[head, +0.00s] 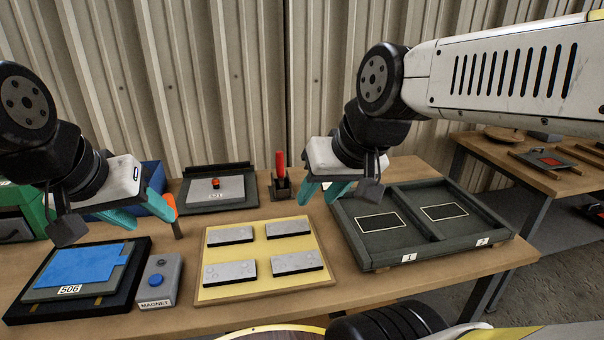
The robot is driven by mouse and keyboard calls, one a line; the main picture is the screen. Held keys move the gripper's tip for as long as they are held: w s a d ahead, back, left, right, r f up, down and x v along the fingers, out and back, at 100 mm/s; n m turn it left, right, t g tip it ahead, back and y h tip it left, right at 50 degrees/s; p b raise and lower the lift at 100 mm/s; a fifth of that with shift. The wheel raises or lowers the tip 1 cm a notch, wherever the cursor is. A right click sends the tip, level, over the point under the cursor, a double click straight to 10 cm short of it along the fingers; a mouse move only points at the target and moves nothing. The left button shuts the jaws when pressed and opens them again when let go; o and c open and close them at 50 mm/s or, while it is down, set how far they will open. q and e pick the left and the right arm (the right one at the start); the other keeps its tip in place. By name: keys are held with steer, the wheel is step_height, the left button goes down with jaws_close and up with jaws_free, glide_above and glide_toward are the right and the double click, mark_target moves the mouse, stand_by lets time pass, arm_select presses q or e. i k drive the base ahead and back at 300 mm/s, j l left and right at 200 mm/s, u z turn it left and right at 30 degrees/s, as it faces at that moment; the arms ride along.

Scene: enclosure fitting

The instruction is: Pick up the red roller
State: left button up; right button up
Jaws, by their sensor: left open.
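The red roller (281,163) stands upright in a small dark holder (281,187) at the back middle of the table, with its red part up. My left gripper (154,222) is open and empty, to the left of the roller, above the table. My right gripper (322,194) has its teal fingers apart with nothing between them. It hangs to the right of the roller and nearer to me. Neither gripper touches the roller.
An orange-topped tool (170,204) stands close to my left fingertips. A yellow board (263,246) with several grey plates lies mid-table. A two-compartment dark tray (371,262) is at right. A blue-topped plate (84,265), a MAGNET box (158,281) and a 521 panel (232,189) stand around.

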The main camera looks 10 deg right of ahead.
mark_target(279, 157)
steer(key=z, duration=0.35)
steer(key=l+u, duration=0.1)
steer(key=u, duration=0.3)
steer(key=l+u, duration=0.1)
steer(key=u, duration=0.3)
steer(key=l+u, duration=0.1)
steer(key=u, duration=0.3)
steer(key=l+u, duration=0.1)
steer(key=u, duration=0.3)
steer(key=k+l+u, duration=0.25)
steer(key=l+u, duration=0.15)
steer(key=k+l+u, duration=0.35)
steer(key=k+l, duration=0.4)
steer(key=l, duration=0.15)
